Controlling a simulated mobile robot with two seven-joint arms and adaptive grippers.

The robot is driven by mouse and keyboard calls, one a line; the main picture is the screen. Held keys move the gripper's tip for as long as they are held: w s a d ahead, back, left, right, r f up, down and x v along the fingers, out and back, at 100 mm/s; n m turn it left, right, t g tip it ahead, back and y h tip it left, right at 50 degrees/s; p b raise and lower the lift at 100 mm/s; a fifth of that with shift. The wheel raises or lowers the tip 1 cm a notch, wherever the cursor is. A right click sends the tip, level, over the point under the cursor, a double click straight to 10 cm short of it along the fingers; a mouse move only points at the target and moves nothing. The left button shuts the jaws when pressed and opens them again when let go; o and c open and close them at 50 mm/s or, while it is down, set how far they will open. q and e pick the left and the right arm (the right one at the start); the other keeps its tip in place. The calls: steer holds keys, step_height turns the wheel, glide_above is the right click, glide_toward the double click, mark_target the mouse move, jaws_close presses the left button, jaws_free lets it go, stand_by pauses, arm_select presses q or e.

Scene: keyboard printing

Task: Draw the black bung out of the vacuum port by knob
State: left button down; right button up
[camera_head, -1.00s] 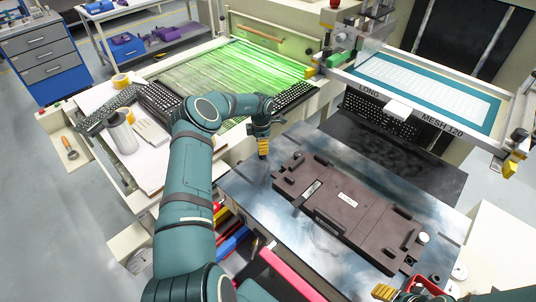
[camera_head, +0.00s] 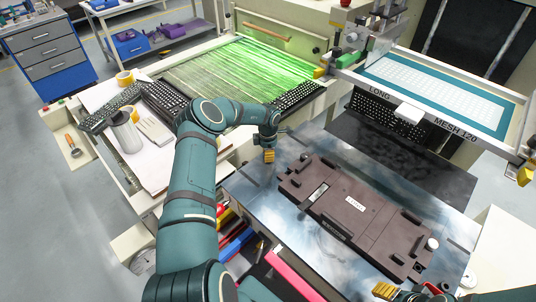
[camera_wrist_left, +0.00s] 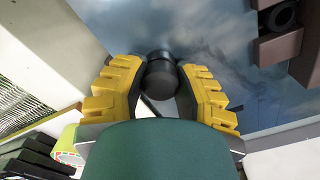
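The black bung (camera_wrist_left: 160,78) shows in the left wrist view as a short dark cylinder with a round knob, between the yellow fingertips. My left gripper (camera_wrist_left: 162,80) has its ribbed yellow fingers against both sides of the knob. In the head view the left gripper (camera_head: 269,156) points down over the left part of the metal table (camera_head: 245,185); the bung is too small or hidden to make out there. The vacuum port is not clearly visible, so I cannot tell how deep the bung sits. My right gripper (camera_head: 387,290) is partly cut off at the bottom edge.
A dark brown keyboard fixture (camera_head: 355,210) lies on the metal table, right of the left gripper. A screen frame (camera_head: 435,90) marked MESH 120 stands behind. A green-lit drying bed (camera_head: 235,75) is at the back left. Bare table lies around the fixture.

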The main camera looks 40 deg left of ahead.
arm_select(q)
steer(key=shift+r, duration=0.1)
stand_by(0.6)
steer(key=shift+r, duration=1.35)
steer(key=shift+r, duration=0.1)
steer(key=shift+r, duration=1.95)
steer(key=shift+f, duration=0.1)
